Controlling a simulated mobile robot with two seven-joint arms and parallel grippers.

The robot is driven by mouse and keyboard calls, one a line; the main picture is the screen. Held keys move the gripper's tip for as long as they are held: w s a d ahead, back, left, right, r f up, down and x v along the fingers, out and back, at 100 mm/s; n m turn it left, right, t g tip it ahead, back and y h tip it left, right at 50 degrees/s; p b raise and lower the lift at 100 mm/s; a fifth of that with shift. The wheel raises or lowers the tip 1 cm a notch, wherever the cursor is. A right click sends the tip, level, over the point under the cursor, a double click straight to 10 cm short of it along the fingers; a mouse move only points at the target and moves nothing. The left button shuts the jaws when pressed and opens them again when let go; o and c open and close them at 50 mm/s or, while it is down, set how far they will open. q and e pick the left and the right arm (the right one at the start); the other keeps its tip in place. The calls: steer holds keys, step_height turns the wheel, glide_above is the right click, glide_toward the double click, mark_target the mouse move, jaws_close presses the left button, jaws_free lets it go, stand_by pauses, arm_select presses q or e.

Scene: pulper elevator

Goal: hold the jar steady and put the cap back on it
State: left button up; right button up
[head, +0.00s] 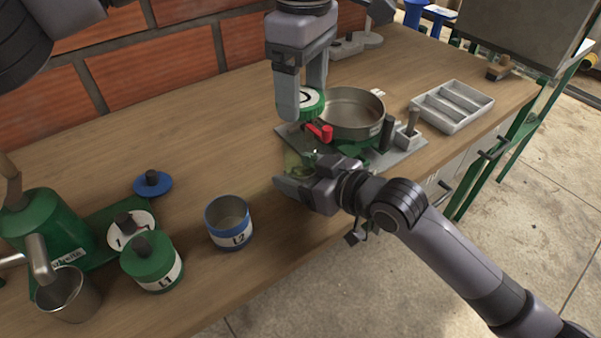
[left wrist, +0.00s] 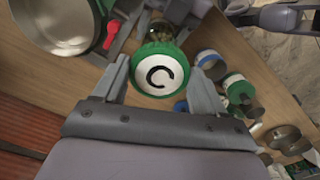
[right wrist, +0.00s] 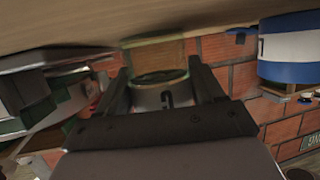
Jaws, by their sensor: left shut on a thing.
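The green cap (head: 312,97), with a white top marked C, is held by my left gripper (head: 304,112), which is shut on it. In the left wrist view the cap (left wrist: 160,70) sits between the fingertips. The jar (head: 294,162) is glass and stands below the cap near the table's front edge, apart from it. My right gripper (head: 303,178) reaches in from the front right, one finger on each side of the jar, and looks shut on it. In the right wrist view the jar (right wrist: 160,92) shows a C label; its lower part is hidden.
A metal pan (head: 352,112) and a red handle (head: 321,132) are close behind the jar. A grey divided tray (head: 452,105) lies to the right. Canisters L2 (head: 229,222) and L1 (head: 152,262) stand left.

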steer(key=c, duration=0.9)
arm_select(q)
glide_above(301, 134)
steer(key=s, duration=0.3)
steer(key=shift+w+d+f, duration=0.1)
steer(key=shift+d+f, duration=0.05)
steer(key=shift+f, duration=2.35)
steer(key=shift+f, duration=0.9)
steer(key=shift+f, duration=0.6)
arm_select(e)
jaws_close()
arm_select(q)
steer(key=m, duration=0.4)
steer(key=shift+m, duration=0.4)
steer(key=m, duration=0.5)
